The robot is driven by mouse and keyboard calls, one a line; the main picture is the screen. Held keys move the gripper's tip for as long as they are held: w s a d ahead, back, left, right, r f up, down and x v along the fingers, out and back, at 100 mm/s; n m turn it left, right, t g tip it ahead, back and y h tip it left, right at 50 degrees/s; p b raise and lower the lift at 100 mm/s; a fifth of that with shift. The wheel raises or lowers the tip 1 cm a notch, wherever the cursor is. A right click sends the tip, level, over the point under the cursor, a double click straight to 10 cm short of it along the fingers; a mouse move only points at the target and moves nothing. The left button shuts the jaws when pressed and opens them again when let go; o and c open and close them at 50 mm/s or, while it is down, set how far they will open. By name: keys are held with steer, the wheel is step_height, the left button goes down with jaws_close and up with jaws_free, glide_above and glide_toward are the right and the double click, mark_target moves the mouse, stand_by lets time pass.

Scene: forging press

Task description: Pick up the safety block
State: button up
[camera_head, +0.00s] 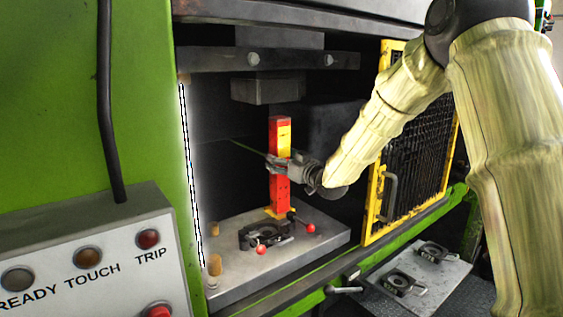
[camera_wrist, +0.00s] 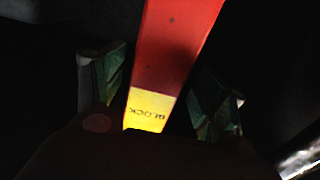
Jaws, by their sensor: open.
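The safety block (camera_head: 279,190) is a tall red post with a yellow part near its top. It stands upright on the press bed, under the upper die block. My gripper (camera_head: 284,168) is at the block's upper half, coming from the right. In the wrist view the red and yellow block (camera_wrist: 172,60) lies between the two open fingers (camera_wrist: 158,95), with dark gaps on both sides. Part of a word shows on its yellow part. The lower part of the wrist view is dark.
The grey press bed (camera_head: 325,236) carries a black fixture (camera_head: 264,235) and red-knobbed levers (camera_head: 310,228). The upper die block (camera_head: 268,90) hangs above. A yellow-framed mesh guard (camera_head: 375,200) stands on the right. A green press wall (camera_head: 150,100) is on the left, with a control box (camera_head: 100,230) in front.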

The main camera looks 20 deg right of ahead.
steer(key=w+f, duration=0.1)
steer(key=w, duration=0.2)
steer(key=shift+a+f, duration=0.15)
steer(key=shift+f, duration=0.2)
steer(key=shift+s+r, duration=0.35)
steer(key=shift+s, duration=0.25)
steer(key=shift+c, duration=0.4)
steer(key=shift+s+r, duration=0.15)
steer(key=c, duration=0.4)
steer(key=shift+w+f, duration=0.25)
steer(key=shift+w, duration=0.05)
steer(key=c, duration=0.6)
jaws_close()
steer(key=shift+s+r, duration=0.1)
